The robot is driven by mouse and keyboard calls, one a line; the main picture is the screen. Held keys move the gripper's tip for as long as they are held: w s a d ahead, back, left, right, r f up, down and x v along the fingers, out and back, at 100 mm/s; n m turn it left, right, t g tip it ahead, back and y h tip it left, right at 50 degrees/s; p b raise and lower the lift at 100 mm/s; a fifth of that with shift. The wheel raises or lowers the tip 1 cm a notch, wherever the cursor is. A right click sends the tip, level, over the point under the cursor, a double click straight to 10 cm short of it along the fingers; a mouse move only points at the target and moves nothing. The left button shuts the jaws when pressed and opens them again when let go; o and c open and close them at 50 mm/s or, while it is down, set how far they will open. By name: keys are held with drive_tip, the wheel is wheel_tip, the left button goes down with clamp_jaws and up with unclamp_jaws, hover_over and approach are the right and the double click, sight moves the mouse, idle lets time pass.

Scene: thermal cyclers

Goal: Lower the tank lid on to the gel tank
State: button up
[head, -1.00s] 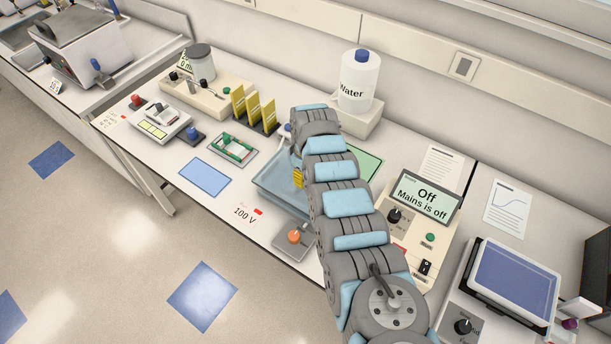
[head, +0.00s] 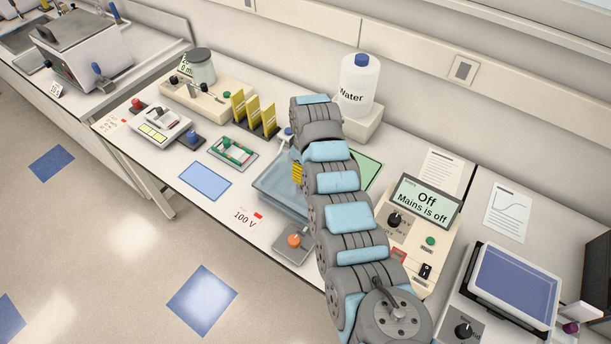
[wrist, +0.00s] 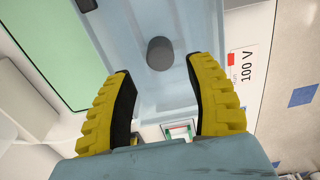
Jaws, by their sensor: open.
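The gel tank (head: 268,200) is a pale blue, see-through box on the bench, partly hidden behind my arm in the head view. In the wrist view its pale blue see-through surface (wrist: 205,22) fills the upper middle. A dark grey round knob (wrist: 160,53), which looks like the tank lid's handle, stands on that surface. The lid's edges are hard to tell from the tank, so I cannot tell how it is seated. My gripper (wrist: 158,68) is open, its yellow fingers apart with the knob seen between and beyond their tips. One yellow finger (head: 297,172) shows in the head view.
A green mat (head: 369,168) lies behind the tank, and a blue mat (head: 205,181) to its left. A gel frame (head: 233,151), yellow racks (head: 253,112), a water bottle (head: 358,85) and a power supply (head: 425,215) reading "Mains is off" stand around. An orange knob (head: 294,240) is in front.

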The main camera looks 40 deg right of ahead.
wheel_tip(320, 180, up, 7)
idle(0.4)
drive_tip(key=shift+s, duration=0.1)
idle(0.4)
